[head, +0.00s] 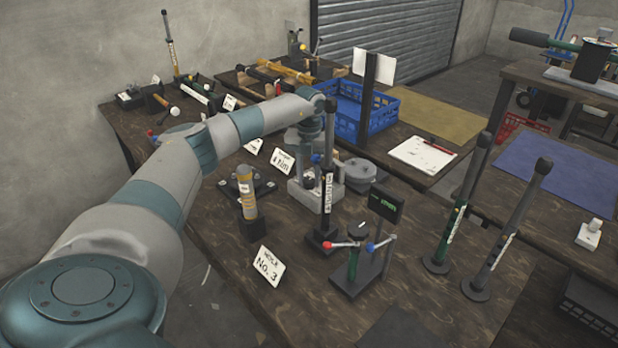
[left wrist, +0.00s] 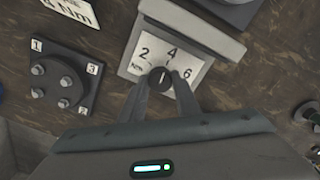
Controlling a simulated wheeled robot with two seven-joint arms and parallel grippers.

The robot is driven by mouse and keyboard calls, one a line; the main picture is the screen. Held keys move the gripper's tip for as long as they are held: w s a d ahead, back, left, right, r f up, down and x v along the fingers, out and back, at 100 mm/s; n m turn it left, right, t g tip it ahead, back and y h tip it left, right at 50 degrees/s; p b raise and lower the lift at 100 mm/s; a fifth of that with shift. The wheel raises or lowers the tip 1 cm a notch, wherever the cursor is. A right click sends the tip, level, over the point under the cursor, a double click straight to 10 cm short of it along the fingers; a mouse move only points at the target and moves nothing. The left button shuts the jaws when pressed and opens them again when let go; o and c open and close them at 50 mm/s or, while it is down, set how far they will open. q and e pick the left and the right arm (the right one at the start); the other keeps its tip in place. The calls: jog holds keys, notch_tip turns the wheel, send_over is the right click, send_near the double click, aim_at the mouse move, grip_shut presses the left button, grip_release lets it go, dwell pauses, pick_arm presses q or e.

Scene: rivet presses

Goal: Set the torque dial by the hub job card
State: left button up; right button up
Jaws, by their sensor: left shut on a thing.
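The torque dial has a black knob (left wrist: 160,78) with a light line, on a white plate (left wrist: 140,66) marked 2, 4, 6 and Nm. The line points up the plate, roughly toward the 4. My left gripper (left wrist: 162,83) is shut on the knob, one finger on each side. In the head view my left arm reaches over the grey dial stand (head: 303,192) and partly hides it. A white torque card (head: 283,161) with an Nm value stands beside it; its numeral is hard to read. A card (head: 268,267) reads No. 3. My right gripper is out of view.
A dark plate with numbered bolts (left wrist: 60,75) sits left of the dial. Tall wrenches (head: 505,235) stand at right. A blue crate (head: 378,112) is behind.

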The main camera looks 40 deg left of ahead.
pick_arm(q)
jog(key=shift+m, duration=0.7)
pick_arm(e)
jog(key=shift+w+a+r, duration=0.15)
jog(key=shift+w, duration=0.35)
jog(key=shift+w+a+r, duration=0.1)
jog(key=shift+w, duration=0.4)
pick_arm(q)
jog(key=o, duration=1)
jog(key=shift+o, duration=0.2)
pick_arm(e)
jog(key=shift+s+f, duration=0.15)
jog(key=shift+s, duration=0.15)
pick_arm(q)
jog(key=shift+r, duration=0.2)
